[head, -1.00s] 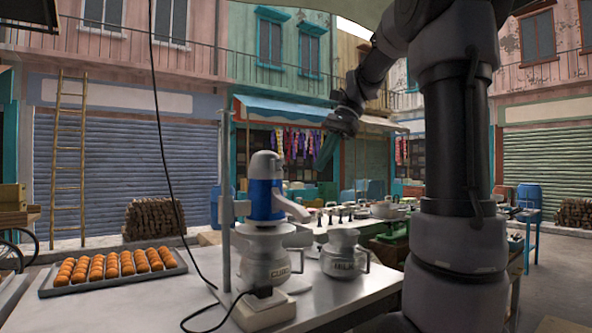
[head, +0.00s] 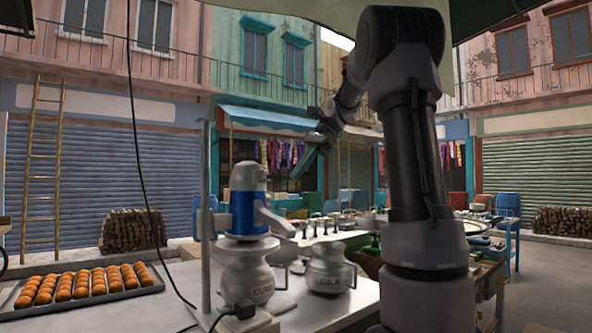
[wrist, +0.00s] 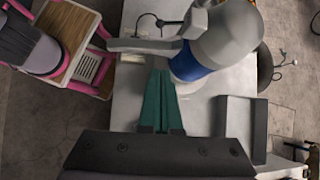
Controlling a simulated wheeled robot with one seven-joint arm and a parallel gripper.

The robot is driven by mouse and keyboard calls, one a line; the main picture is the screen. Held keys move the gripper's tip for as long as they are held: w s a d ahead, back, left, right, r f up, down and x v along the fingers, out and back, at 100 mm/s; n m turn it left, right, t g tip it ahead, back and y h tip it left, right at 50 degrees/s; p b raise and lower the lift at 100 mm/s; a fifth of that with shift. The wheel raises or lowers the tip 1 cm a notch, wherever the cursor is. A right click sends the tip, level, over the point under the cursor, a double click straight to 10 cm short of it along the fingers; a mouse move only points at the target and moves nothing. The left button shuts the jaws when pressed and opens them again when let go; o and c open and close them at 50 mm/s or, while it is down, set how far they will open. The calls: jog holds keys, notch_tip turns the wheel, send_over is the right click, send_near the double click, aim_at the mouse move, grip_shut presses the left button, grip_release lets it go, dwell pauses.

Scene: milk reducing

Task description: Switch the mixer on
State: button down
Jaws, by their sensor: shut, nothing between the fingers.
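The mixer (head: 247,208) has a grey domed top and a blue band. It stands upright on a pole above the metal pot marked CURD (head: 247,280). In the wrist view, the mixer (wrist: 200,69) is just beyond and right of my fingertips, seen from above. My gripper (head: 308,165) is raised above and to the right of the mixer in the head view. Its green fingers (wrist: 161,78) are shut together and empty. A pale box (head: 258,323) with a black plug and cable sits at the pot's foot. I cannot make out a switch clearly.
A second metal pot marked MILK (head: 328,270) stands to the right on the metal table (head: 355,292). A tray of orange-brown food (head: 80,287) lies at the left. A black cable (head: 140,150) hangs in front. A pink-framed stool (wrist: 85,40) stands beyond the table in the wrist view.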

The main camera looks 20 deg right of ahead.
aim_at(266, 180)
jog(key=s+a+f, duration=0.1)
jog(key=a+f, duration=0.1)
jog(key=a, duration=0.4)
jog(key=shift+s+a+f, duration=0.25)
jog(key=shift+s+f, duration=0.05)
jog(key=shift+s, duration=0.1)
jog(key=shift+r, duration=0.2)
dwell(0.8)
